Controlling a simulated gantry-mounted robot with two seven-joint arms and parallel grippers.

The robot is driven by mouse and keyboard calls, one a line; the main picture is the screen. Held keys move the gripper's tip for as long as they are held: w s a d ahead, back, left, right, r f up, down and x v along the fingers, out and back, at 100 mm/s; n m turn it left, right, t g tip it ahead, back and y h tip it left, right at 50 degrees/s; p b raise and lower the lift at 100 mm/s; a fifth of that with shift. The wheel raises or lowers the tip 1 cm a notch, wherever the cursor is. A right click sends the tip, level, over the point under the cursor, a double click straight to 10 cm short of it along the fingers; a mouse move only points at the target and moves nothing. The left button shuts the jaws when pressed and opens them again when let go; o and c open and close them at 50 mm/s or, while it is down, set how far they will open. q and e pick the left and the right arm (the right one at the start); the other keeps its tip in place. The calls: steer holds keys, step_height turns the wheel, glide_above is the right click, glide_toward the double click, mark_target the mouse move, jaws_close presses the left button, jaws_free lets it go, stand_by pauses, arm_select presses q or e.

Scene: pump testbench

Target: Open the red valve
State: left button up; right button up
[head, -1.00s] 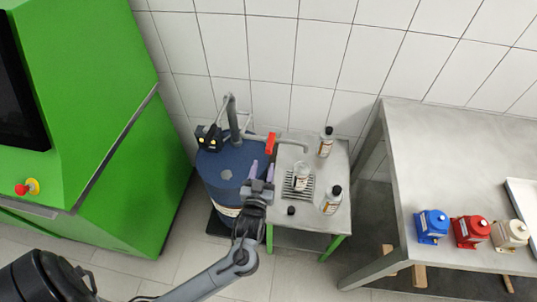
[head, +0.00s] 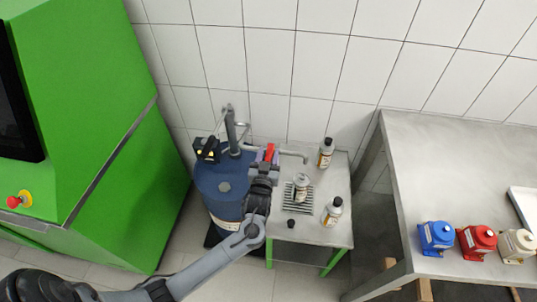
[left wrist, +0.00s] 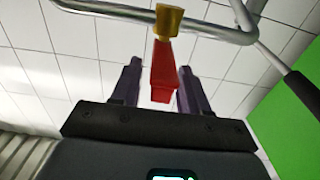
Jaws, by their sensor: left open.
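The red valve handle (head: 270,152) sits on the thin metal pipe above the blue drum (head: 218,182). In the left wrist view the red handle (left wrist: 163,72) hangs from a brass fitting (left wrist: 168,20) on the pipe, its lower end between the two fingers. My left gripper (left wrist: 157,82) is open, with one purple finger on each side of the handle and visible gaps between. In the head view my left gripper (head: 264,158) partly covers the handle. My right gripper is not in view.
A small metal table (head: 325,228) right of the drum holds a bottle (head: 301,186) on a grate, two more bottles and a black cap. A larger bench (head: 430,165) carries blue, red and white pumps. A green machine (head: 95,190) stands left.

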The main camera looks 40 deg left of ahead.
arm_select(q)
steer(key=shift+w+a, duration=0.1)
steer(key=shift+w, duration=0.1)
jaws_close()
stand_by(0.4)
